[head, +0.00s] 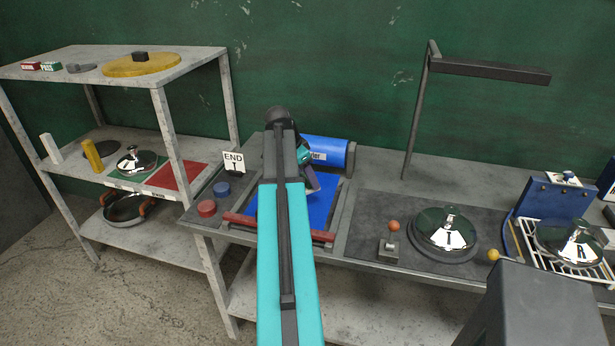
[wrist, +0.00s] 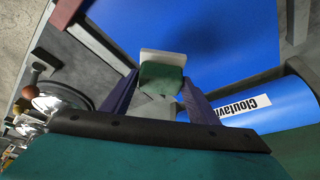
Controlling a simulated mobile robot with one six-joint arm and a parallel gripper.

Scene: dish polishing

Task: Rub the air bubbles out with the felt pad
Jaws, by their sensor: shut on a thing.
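My gripper (wrist: 159,94) is shut on the felt pad (wrist: 162,74), a small block with a green face and a white edge, held between the two dark blue fingers. In the wrist view the pad is over the blue film (wrist: 225,35); I cannot tell whether it touches. In the head view the blue film (head: 322,205) lies flat on the bench, partly hidden behind my arm. The gripper there is mostly hidden by my arm too. No air bubbles can be made out on the film.
A blue roll (head: 328,150) lies behind the film. A dark red bar (head: 238,219) runs along the film's front edge. A polished lid (head: 446,230) on a dark disc and a lamp (head: 490,71) stand to the right. A red puck (head: 207,208) and an END sign (head: 234,161) stand left.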

